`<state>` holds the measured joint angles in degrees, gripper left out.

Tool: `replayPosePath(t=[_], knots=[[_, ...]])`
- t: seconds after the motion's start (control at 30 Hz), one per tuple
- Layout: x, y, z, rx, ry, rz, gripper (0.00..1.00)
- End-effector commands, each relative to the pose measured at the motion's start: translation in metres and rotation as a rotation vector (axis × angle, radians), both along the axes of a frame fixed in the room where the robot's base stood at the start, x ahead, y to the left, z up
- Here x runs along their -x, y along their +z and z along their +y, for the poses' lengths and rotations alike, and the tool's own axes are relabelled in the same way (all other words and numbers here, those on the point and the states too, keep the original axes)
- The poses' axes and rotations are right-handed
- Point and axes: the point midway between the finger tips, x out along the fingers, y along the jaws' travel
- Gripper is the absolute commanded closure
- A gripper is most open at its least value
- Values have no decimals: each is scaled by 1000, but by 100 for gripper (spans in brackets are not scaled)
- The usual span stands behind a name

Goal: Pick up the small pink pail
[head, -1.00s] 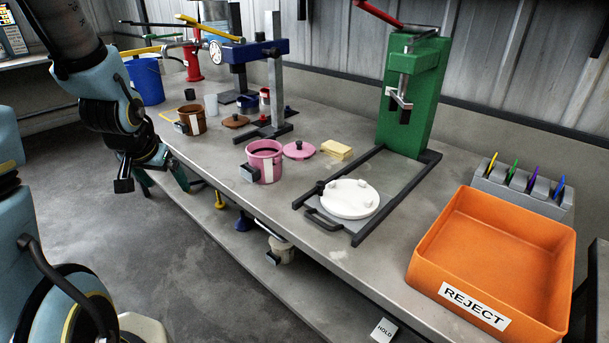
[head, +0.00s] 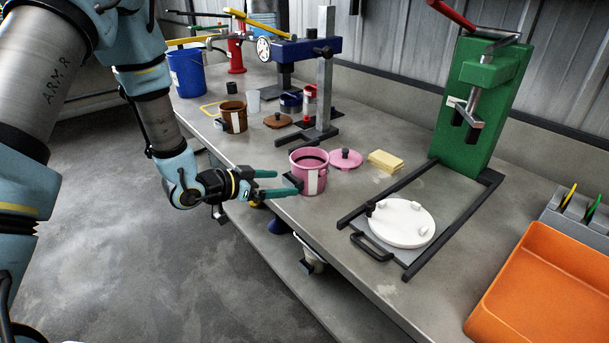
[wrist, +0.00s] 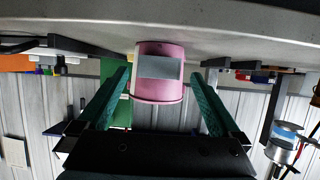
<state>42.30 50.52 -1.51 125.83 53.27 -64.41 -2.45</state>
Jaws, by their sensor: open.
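In the wrist view, which looks upside down, the pail (wrist: 159,70) shows between the two spread fingers. The fingertips seem close to its sides; whether they touch it I cannot tell. The pail's far side is hidden.
A pink lid (head: 345,159) and a yellow sponge (head: 385,161) lie right of the pail. A grey post stand (head: 324,85) rises behind it. A brown pot (head: 233,117) stands to the left. A green press (head: 473,110) and orange bin (head: 540,290) are further right.

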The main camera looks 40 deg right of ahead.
Motion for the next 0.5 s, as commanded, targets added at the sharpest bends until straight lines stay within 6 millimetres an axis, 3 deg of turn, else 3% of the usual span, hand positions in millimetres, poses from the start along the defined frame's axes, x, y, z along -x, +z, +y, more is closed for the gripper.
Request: replayPosePath(t=[0.5], knots=[[5, -20, -50, 0, 2, -1, 0]])
